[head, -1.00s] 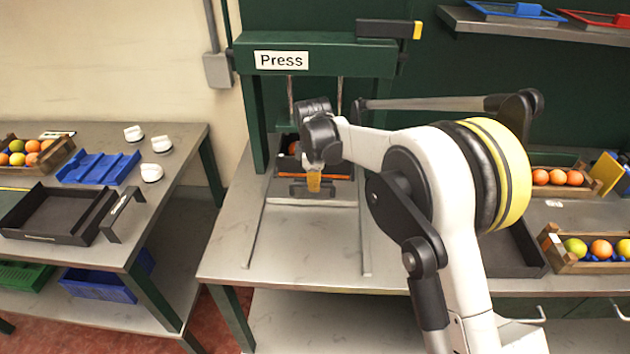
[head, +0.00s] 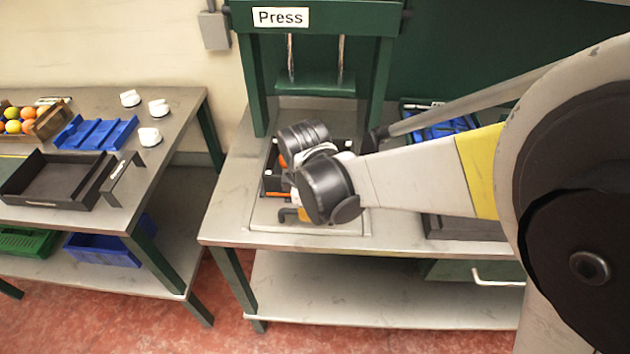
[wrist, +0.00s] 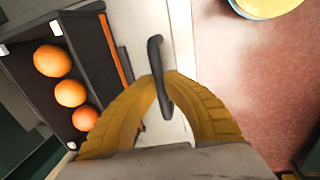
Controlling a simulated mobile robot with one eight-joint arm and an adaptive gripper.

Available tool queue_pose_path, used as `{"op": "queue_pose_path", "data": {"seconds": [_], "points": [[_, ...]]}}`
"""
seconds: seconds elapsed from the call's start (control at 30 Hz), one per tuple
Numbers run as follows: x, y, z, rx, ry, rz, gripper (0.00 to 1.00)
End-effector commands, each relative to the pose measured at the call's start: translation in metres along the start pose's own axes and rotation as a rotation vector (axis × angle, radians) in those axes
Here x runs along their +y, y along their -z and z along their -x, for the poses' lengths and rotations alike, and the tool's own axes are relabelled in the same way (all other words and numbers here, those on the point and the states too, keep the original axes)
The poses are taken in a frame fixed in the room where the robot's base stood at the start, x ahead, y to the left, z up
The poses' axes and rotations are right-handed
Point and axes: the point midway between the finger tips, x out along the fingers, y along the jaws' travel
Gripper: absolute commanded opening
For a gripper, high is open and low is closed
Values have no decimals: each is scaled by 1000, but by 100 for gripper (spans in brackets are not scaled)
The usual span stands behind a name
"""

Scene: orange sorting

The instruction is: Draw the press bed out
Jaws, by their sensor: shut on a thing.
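The press bed (head: 264,213) is a pale plate on rails, standing forward of the press frame (head: 252,80) near the table's front edge. On it sits a black crate (wrist: 85,55) with an orange strip and three oranges (wrist: 70,93) in a row. The bed's dark handle (wrist: 155,55) is at its front. My gripper (wrist: 160,88) has its yellow fingers closed around the handle. In the head view my gripper (head: 303,213) is mostly hidden behind my wrist, which also covers part of the crate and bed.
The press plate (head: 316,85) hangs raised behind the bed. A blue tray (head: 440,125) lies on the table at right. The left table holds a black tray (head: 45,185), a blue rack (head: 95,133) and white objects (head: 149,136). Red floor is open in front.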

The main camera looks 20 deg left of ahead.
Motion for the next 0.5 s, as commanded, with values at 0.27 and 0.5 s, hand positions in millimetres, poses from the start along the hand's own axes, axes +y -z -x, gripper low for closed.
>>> {"op": "queue_pose_path", "data": {"seconds": [0.27,0.5], "points": [[-21,0,3,-1,2,0,0],[-24,0,3,-1,5,0,0]]}}
